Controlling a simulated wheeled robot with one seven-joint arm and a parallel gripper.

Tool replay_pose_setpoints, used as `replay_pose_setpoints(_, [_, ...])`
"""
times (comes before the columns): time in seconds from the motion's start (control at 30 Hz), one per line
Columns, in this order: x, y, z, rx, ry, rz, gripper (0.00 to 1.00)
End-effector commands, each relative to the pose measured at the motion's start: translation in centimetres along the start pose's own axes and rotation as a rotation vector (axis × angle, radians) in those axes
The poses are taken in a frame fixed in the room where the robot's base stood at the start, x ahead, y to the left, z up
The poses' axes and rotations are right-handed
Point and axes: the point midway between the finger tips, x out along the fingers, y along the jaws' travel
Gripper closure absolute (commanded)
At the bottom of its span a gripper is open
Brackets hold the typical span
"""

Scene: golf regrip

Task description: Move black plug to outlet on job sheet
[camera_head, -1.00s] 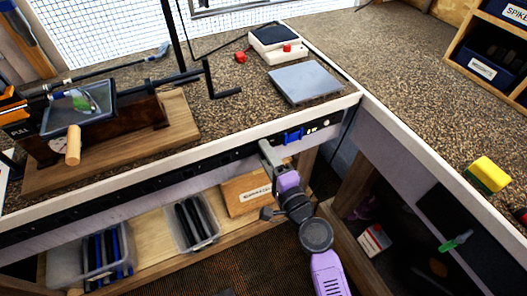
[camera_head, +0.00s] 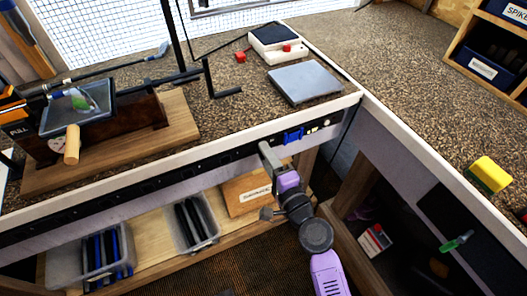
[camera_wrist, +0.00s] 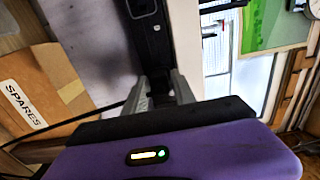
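My gripper (camera_head: 266,148) is at the front edge of the bench, close to the black outlet strip (camera_head: 215,160), just left of a blue item on the strip. In the wrist view, the two grey fingers (camera_wrist: 160,92) point at the outlet strip (camera_wrist: 152,45), with a dark area between them. I cannot tell whether that is the black plug or the strip. A black cable (camera_wrist: 70,127) runs from the left toward the fingers. No plug can be made out clearly, and no job sheet can be read.
The blue item (camera_head: 293,135) sits on the strip. Below is a shelf with a cardboard box (camera_head: 245,190), labelled SPARES in the wrist view (camera_wrist: 38,85), and bins (camera_head: 193,222). A grey plate (camera_head: 305,82) and scale (camera_head: 276,42) are on the bench. A yellow sponge (camera_head: 488,174) lies right.

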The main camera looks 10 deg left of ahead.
Motion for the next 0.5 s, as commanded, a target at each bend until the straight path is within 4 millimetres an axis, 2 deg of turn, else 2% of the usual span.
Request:
replay_pose_setpoints(0.03, [0.0, 0.01, 0.0, 0.0, 0.0, 0.0, 0.8])
replay_pose_setpoints(0.13, [0.0, 0.01, 0.0, 0.0, 0.0, 0.0, 1.0])
replay_pose_setpoints(0.5, [0.0, 0.0, 0.0, 0.0, 0.0, 0.0, 1.0])
